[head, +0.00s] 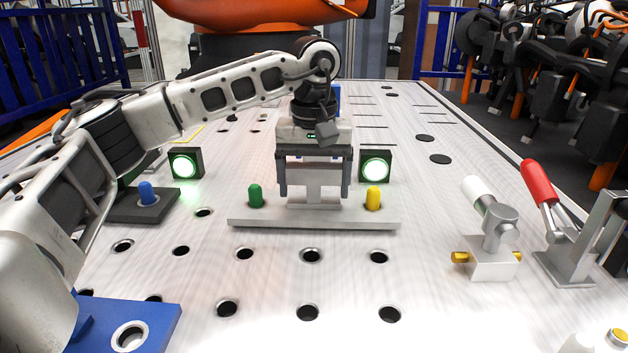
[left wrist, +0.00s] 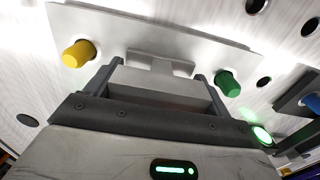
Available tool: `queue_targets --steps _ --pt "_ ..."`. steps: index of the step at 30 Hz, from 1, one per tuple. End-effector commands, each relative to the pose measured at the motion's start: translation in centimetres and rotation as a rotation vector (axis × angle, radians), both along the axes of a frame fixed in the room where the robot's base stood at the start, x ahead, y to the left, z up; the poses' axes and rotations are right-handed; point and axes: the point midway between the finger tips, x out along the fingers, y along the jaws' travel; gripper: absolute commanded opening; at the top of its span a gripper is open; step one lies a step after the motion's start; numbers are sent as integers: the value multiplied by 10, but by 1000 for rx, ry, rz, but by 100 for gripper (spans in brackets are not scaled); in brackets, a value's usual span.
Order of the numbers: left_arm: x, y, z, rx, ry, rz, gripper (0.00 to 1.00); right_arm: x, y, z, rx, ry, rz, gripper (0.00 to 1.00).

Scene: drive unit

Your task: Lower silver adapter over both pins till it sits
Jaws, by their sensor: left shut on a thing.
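The silver adapter (head: 314,219) is a flat plate with a raised grip block in its middle. My left gripper (head: 314,185) points down and is shut on that block, with one finger on each side. The green pin (head: 256,196) stands up through the plate's left end and the yellow pin (head: 373,198) through its right end. In the left wrist view the adapter (left wrist: 150,35) shows with the yellow pin (left wrist: 78,54) at left and the green pin (left wrist: 228,84) at right. The plate looks level and low; I cannot tell whether any gap remains beneath it. My right gripper is out of view.
Two lamp boxes glow green, at left (head: 185,163) and right (head: 375,167) behind the adapter. A dark block with a blue pin (head: 147,192) stands at left. The perforated table in front is clear.

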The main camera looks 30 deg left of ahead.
Motion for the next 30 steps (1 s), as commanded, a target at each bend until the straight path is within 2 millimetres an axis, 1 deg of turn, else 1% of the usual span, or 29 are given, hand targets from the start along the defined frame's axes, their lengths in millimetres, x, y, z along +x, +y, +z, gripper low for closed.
queue_targets --steps 2,3,5,12,14,17,20,26,27,30 --pt "1 0 3 -2 -6 0 20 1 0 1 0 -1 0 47" --pt "1 0 2 -2 -6 0 84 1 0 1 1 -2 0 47" --pt "1 0 2 -2 -6 0 100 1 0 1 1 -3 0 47" --pt "0 0 -1 2 3 0 100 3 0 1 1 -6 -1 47" --pt "0 0 2 0 1 0 100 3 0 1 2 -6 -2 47" --pt "0 0 12 0 0 0 100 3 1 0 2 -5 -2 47" --pt "0 -1 31 -2 -4 -1 100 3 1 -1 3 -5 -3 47" --pt "0 -1 82 -2 -6 0 100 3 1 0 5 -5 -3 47" --pt "0 -1 96 -1 -8 -1 100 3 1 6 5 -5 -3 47" --pt "0 0 120 0 -8 1 100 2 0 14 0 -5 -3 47"
